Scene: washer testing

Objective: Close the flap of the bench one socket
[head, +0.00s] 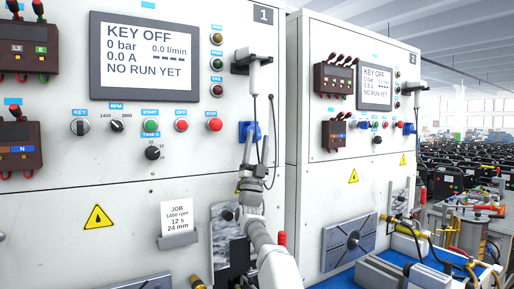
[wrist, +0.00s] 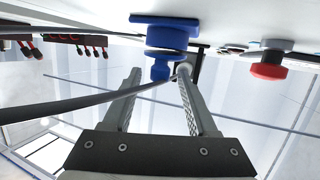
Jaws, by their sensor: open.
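The bench one socket (head: 252,131) is a small blue fitting on the right side of the bench one panel, right of the red stop button. In the wrist view the blue socket (wrist: 172,38) shows close up with its wall plate and a round blue part sticking out. I cannot clearly tell the flap apart from the rest of the blue body. My gripper (head: 247,146) is just below and in front of the socket. In the wrist view my gripper (wrist: 160,74) is open, with the round blue part appearing between its fingertips; contact is unclear.
A dark cable (wrist: 85,107) crosses in front of the fingers; a cable (head: 273,140) hangs beside the socket from a white holstered device (head: 254,72). A red stop button (wrist: 268,72) projects nearby. Bench two (head: 330,180) stands to the right.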

